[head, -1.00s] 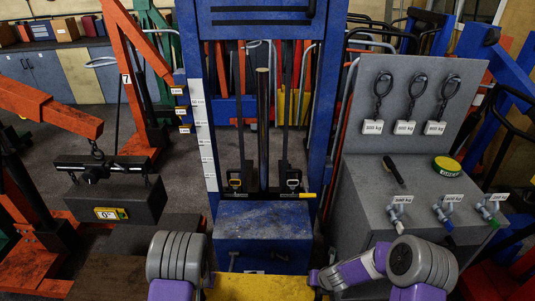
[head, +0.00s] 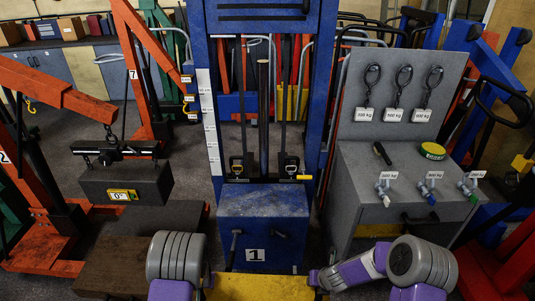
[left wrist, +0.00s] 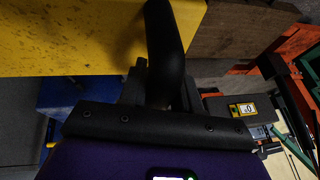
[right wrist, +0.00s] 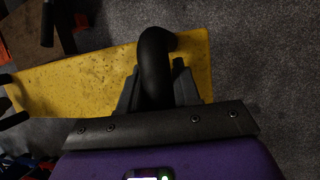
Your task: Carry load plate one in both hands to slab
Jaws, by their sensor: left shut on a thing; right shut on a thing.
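The yellow load plate (head: 258,290) shows at the bottom middle of the head view, between my two arms. In the left wrist view the yellow plate (left wrist: 80,38) fills the upper left, and my left gripper (left wrist: 158,85) is shut on its black handle (left wrist: 165,40). In the right wrist view the plate (right wrist: 90,85) lies across the middle, and my right gripper (right wrist: 155,85) is shut on another black handle (right wrist: 153,55). Both gripper tips are hidden in the head view. A low brown slab (head: 112,268) lies on the floor at the left.
A blue press frame (head: 210,120) stands ahead, with a blue block (head: 265,205) marked 1 at its base. A dark block (head: 125,182) hangs from an orange crane (head: 70,95) above the slab. A grey cabinet (head: 400,180) stands right. Grey floor (right wrist: 265,80) shows beside the plate.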

